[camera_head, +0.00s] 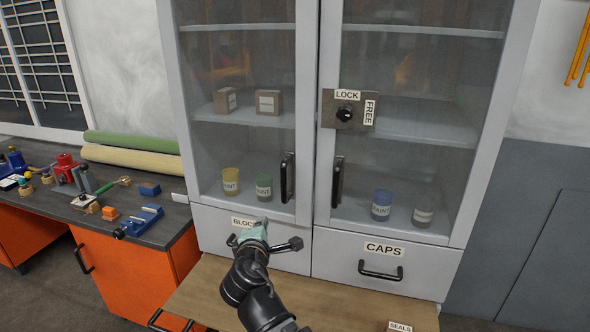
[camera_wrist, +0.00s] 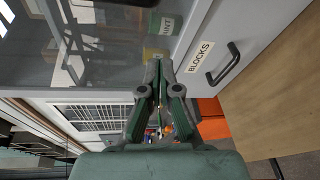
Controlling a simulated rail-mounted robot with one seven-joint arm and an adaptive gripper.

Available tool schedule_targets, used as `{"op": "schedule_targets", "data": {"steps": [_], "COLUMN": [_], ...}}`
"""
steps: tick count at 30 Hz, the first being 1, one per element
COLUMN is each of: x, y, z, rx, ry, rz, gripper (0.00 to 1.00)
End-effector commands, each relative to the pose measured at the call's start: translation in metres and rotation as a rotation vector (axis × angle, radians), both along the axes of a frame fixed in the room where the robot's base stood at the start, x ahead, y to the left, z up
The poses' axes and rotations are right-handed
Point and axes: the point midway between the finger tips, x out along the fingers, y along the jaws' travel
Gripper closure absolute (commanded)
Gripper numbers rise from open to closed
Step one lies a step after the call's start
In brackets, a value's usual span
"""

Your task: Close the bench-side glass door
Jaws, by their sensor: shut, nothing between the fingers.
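The bench-side glass door (camera_head: 306,120) is the left door of the grey cabinet, with a black vertical handle (camera_head: 287,177) near its right edge. It looks shut or nearly shut; I cannot tell whether a small gap remains. Its glass and frame (camera_wrist: 95,85) also show in the wrist view. My gripper (camera_head: 258,222) is shut and empty, low in front of the door's bottom rail and the BLOCKS drawer, below and left of the handle. In the wrist view my gripper's fingertips (camera_wrist: 158,65) are together near the door's lower frame; contact is unclear.
The right glass door (camera_head: 328,120) carries a LOCK/FREE knob plate (camera_head: 349,111). The BLOCKS drawer (camera_wrist: 222,62) and CAPS drawer (camera_head: 380,270) are below. A tool-covered bench (camera_head: 165,222) stands left. A wooden surface (camera_head: 215,290) lies in front, under my arm.

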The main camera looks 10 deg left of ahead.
Motion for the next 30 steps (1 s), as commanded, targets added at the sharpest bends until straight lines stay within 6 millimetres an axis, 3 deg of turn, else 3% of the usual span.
{"op": "schedule_targets", "data": {"steps": [2, 8, 16, 20, 30], "x": [-0.008, -0.011, -0.005, 0.01, 0.074], "y": [0.004, -0.028, -0.037, -0.041, -0.054], "z": [0.009, 0.021, 0.026, 0.027, 0.028], "rx": [-0.005, 0.105, 0.207, 0.206, 0.205], "ry": [-0.028, -0.167, -0.194, -0.195, -0.194], "rz": [-0.071, -0.263, -0.308, -0.309, -0.309], "gripper": [1.0, 1.0, 1.0, 1.0, 1.0]}}
